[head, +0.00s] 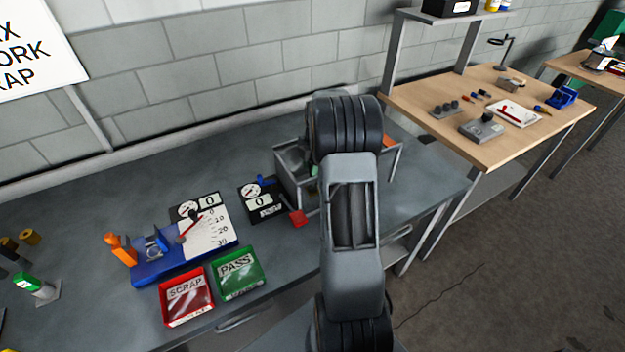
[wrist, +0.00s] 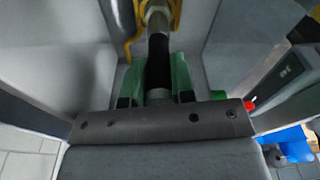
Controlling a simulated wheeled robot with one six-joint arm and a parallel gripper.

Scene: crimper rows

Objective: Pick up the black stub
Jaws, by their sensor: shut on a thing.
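In the wrist view, the black stub (wrist: 158,62) stands between the two green fingers of my gripper (wrist: 157,80). The fingers are shut on it, one on each side. A pale grey and beige piece (wrist: 155,18) shows at the stub's far end, and I cannot tell whether it is part of the stub. The stub's near end is hidden behind the gripper body. In the head view my arm hides the stub and most of the gripper, over a grey open-topped bin (head: 296,190) on the bench.
Yellow wire-like parts (wrist: 133,42) lie close around the stub, between grey bin walls. Left of the bin are a small black gauge (head: 262,205), a blue fixture with a dial (head: 165,262), a red SCRAP tray (head: 186,318) and a green PASS tray (head: 240,292). The bench's back left is clear.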

